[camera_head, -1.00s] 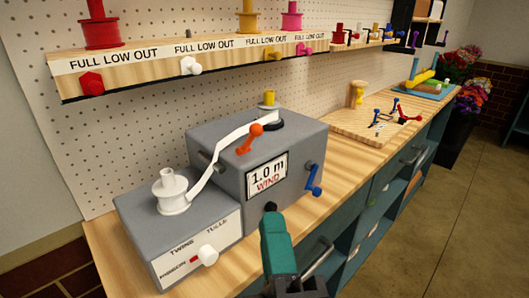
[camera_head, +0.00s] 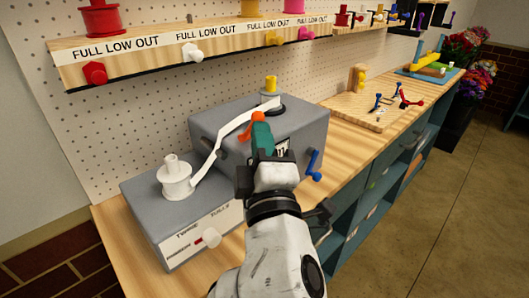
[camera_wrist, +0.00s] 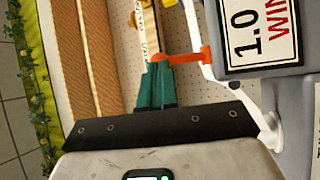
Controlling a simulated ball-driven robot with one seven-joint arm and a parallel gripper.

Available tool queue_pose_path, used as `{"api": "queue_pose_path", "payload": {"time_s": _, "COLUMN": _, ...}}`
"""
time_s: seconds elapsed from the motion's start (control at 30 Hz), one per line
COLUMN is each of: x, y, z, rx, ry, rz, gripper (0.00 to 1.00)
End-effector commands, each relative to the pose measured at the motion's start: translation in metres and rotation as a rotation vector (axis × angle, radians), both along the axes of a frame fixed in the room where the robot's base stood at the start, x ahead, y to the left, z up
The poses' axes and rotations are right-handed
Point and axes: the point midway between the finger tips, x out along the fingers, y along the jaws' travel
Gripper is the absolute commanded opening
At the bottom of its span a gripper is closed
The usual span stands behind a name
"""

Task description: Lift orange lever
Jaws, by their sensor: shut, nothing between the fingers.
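The orange lever (camera_head: 257,117) is on the front face of the grey winding machine (camera_head: 212,130), near its top. In the wrist view the lever (camera_wrist: 187,57) reaches sideways to the tips of my gripper (camera_wrist: 157,70). My gripper (camera_head: 262,132) has green fingers, shut with nothing between them. The fingertips are right at the lever's knob end in both views; whether they touch it I cannot tell.
A blue crank (camera_head: 313,165) sticks out right of my gripper. A white ribbon (camera_head: 215,150) runs from a white spool (camera_head: 174,177) across the machine. A shelf (camera_head: 200,50) with spools hangs above. The counter (camera_head: 345,150) is partly clear.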

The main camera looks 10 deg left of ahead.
Motion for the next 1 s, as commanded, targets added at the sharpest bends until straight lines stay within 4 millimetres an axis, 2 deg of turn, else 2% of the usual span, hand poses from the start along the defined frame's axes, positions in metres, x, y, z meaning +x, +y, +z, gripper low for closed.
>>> {"api": "queue_pose_path", "payload": {"time_s": 0.53, "x": 0.003, "y": 0.001, "z": 0.003, "rx": -0.004, "ry": 0.004, "rz": 0.0, "gripper": 0.0}}
{"api": "queue_pose_path", "payload": {"time_s": 1.0, "x": 0.006, "y": 0.009, "z": 0.02, "rx": -0.106, "ry": 0.084, "rz": 0.0, "gripper": 0.0}}
